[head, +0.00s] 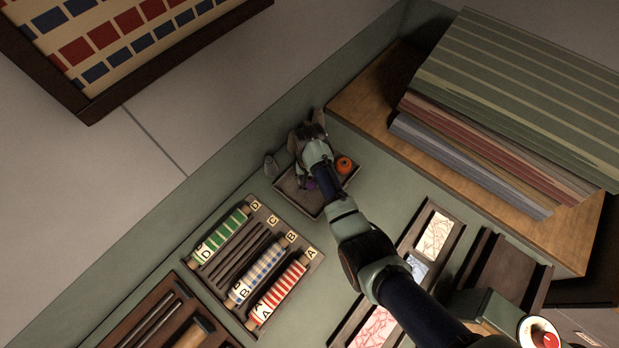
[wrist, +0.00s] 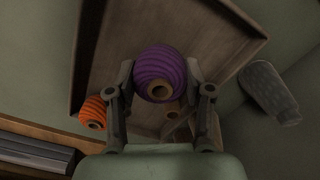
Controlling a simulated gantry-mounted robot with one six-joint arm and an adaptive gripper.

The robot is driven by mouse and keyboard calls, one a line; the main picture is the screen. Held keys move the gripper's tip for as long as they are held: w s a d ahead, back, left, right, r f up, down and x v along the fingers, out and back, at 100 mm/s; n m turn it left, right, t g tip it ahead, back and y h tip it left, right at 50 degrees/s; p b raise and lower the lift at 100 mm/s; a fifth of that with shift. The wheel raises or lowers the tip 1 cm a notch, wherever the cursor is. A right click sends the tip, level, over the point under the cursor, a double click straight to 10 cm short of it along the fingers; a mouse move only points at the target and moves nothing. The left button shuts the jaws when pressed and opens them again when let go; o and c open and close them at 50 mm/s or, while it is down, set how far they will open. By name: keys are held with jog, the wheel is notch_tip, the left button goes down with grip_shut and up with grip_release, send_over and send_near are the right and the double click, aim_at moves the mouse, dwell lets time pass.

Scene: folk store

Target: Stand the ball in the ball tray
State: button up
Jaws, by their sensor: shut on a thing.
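A purple ribbed ball (wrist: 160,72) with a tan hole in its end is between the fingers of my gripper (wrist: 160,82), which is shut on it. In the head view a little of the purple ball (head: 311,184) shows beside my gripper (head: 305,177). The brown ball tray (head: 311,209) lies under it, and its raised rim also shows in the wrist view (wrist: 238,20). The ball is over the tray; whether it touches the floor is unclear. An orange ball (head: 344,164) sits at the tray's right end and also shows in the wrist view (wrist: 93,112).
A grey rounded object (wrist: 268,92) stands just outside the tray. A rack of striped and checked rolls (head: 255,265) lies at the lower left in the head view. A wooden shelf with stacked folded cloth (head: 510,110) is close on the right. A wall runs behind the tray.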

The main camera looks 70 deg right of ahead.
jog(key=shift+f, duration=0.95)
jog(key=shift+f, duration=0.1)
jog(key=o, duration=0.8)
notch_tip(320, 180, up, 12)
jog(key=p, duration=0.2)
jog(key=shift+p, duration=0.35)
